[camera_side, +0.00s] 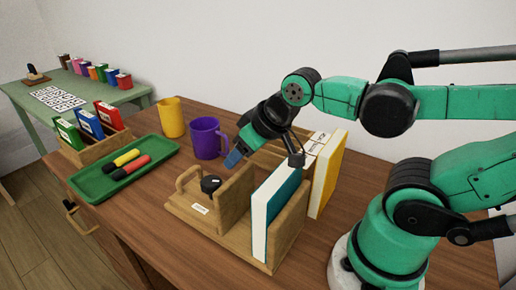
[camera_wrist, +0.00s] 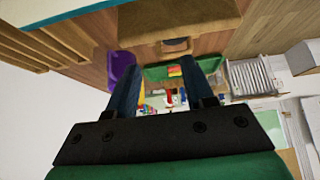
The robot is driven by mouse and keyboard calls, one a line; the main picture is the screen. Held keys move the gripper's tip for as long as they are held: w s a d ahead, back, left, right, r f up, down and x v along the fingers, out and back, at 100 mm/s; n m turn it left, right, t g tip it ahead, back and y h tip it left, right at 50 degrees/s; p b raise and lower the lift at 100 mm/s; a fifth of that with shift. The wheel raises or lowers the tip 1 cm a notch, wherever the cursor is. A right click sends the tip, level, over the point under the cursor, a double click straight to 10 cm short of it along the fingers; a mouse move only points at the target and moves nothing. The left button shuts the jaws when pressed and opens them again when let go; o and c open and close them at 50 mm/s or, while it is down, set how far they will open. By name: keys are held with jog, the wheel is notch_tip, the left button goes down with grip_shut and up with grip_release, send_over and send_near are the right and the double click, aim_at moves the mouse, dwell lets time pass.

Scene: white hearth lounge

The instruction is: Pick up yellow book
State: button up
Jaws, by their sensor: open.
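A teal book with white page edges (camera_side: 274,206) stands upright nearer the camera in the same rack. My gripper (camera_side: 233,160) is open and empty, its blue fingers above the rack's left part, left of the yellow book and apart from it. In the wrist view, the open fingers (camera_wrist: 168,76) point towards the tray and away from the books. I cannot make out the yellow book there.
A purple mug (camera_side: 207,138) and a yellow mug (camera_side: 171,117) stand behind the green tray (camera_side: 104,184), which holds markers. A black-topped object (camera_side: 210,184) sits in the rack. A small book box (camera_side: 92,149) is at the left. Bare tabletop lies right of the rack.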

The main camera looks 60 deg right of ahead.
jog(key=o, duration=0.3)
notch_tip(320, 180, up, 6)
jog(key=n+g, duration=0.7)
jog(key=n, duration=1)
send_over(334, 141)
jog(key=shift+w+a+r, duration=0.15)
jog(key=shift+w+r, duration=0.05)
jog(key=shift+w, duration=0.1)
jog(key=shift+s+f+n, duration=0.15)
jog(key=shift+s+n, duration=0.3)
jog(key=shift+n, duration=0.05)
notch_tip(334, 141, down, 4)
jog(key=shift+w+r, duration=0.1)
jog(key=shift+r, duration=0.05)
jog(key=shift+f, duration=3.3)
